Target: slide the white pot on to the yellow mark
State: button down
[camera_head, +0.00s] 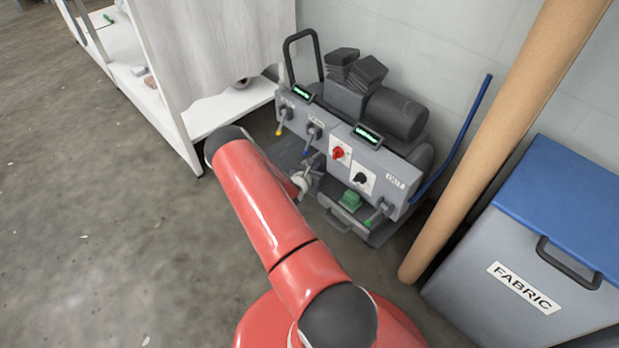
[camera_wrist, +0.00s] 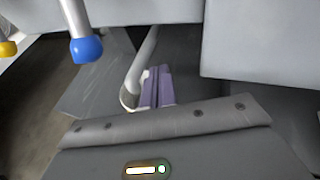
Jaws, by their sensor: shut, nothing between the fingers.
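In the wrist view, my gripper (camera_wrist: 158,88) shows as two purple-grey fingers side by side, shut with nothing between them. Just left of them is a small pale curved rim (camera_wrist: 129,98), perhaps part of the white pot, mostly hidden by the fingers and wrist. A pale rod rises above it. I cannot tell whether the fingers touch the rim. In the head view, a small whitish shape (camera_head: 301,181) shows beside my arm, below the control panel; I cannot tell whether it is the pot or my wrist. I cannot make out a yellow mark in either view.
The grey machine (camera_head: 395,180) overhangs this space, with a yellow-tipped lever (camera_head: 279,130) and a blue-tipped lever (camera_wrist: 86,49) hanging close by. A white shelf (camera_head: 230,110) stands left. A cardboard tube (camera_head: 500,140) and fabric bin (camera_head: 500,285) stand right. Open floor lies left.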

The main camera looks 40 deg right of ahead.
jog(key=shift+a+f+b, duration=0.1)
jog(key=shift+f+b, duration=0.2)
jog(key=shift+f, duration=0.55)
jog(key=shift+s, duration=0.1)
jog(key=shift+s+a+p, duration=0.25)
jog(key=shift+a+p, duration=0.15)
jog(key=shift+a, duration=0.2)
jog(key=shift+s+a+f, duration=0.1)
jog(key=shift+s+a, duration=0.1)
jog(key=shift+a, duration=0.05)
jog(key=shift+f, duration=0.1)
